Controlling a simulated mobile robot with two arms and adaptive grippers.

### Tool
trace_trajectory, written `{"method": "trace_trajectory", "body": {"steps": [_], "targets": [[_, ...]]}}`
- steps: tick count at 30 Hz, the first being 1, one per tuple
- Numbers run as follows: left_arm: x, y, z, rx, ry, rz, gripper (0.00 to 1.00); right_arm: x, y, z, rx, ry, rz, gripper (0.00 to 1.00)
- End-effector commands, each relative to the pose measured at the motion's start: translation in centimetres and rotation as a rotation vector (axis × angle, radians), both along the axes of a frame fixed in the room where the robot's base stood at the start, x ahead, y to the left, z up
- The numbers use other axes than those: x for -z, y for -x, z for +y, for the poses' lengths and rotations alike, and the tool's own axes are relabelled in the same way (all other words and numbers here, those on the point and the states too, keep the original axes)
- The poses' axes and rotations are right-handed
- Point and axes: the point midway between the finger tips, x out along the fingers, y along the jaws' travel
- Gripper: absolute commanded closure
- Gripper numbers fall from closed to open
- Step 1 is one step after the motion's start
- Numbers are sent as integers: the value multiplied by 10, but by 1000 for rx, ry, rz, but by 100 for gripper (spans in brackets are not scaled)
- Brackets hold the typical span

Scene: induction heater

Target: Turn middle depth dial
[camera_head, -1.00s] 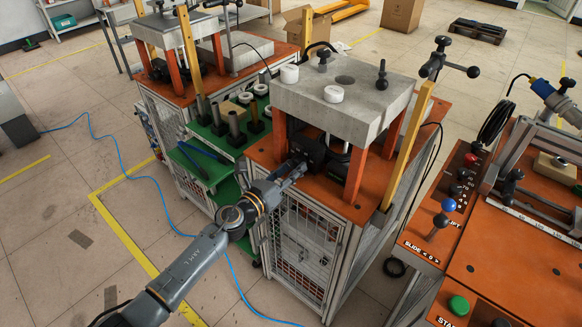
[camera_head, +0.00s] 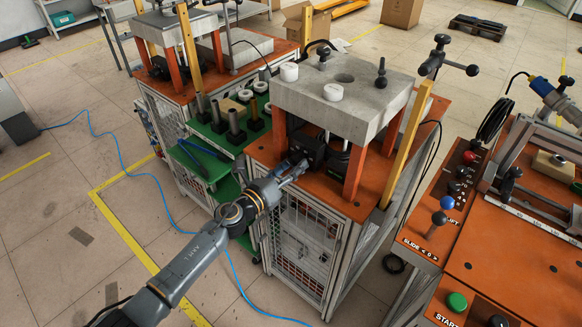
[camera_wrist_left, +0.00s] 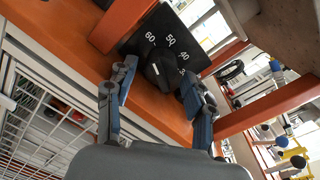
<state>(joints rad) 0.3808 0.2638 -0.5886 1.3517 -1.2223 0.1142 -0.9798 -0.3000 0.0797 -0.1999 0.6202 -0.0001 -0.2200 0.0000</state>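The depth dial is a black knob (camera_wrist_left: 163,70) on a black plate with white numbers, 60, 50 and 40 among them, in the left wrist view. In the head view its black housing (camera_head: 305,149) sits under the grey block of the middle machine, between orange posts. My left gripper (camera_head: 294,168) is in front of this housing. In the left wrist view its two fingers (camera_wrist_left: 160,80) are apart, one on each side of the knob. I cannot tell whether they touch it. My right gripper is not in view.
Orange posts (camera_head: 356,172) hold up the grey block (camera_head: 345,98) close above the housing. A yellow post (camera_head: 407,145) stands at the right corner. A green shelf (camera_head: 216,141) and another machine are at left. A control panel (camera_head: 425,232) is at right.

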Motion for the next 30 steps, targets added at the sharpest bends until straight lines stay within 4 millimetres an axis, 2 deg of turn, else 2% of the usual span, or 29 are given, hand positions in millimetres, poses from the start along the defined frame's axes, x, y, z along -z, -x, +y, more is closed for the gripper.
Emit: {"method": "trace_trajectory", "body": {"steps": [11, 14, 24, 30], "targets": [[1, 4, 4, 0, -3, -1, 42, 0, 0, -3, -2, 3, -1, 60], [0, 14, 12, -2, -5, -2, 42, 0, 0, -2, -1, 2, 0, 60], [-1, 74, 51, 1, -3, 1, 42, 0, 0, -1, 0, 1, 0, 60], [-3, 94, 65, -1, 0, 0, 42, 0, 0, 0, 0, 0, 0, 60]]}}
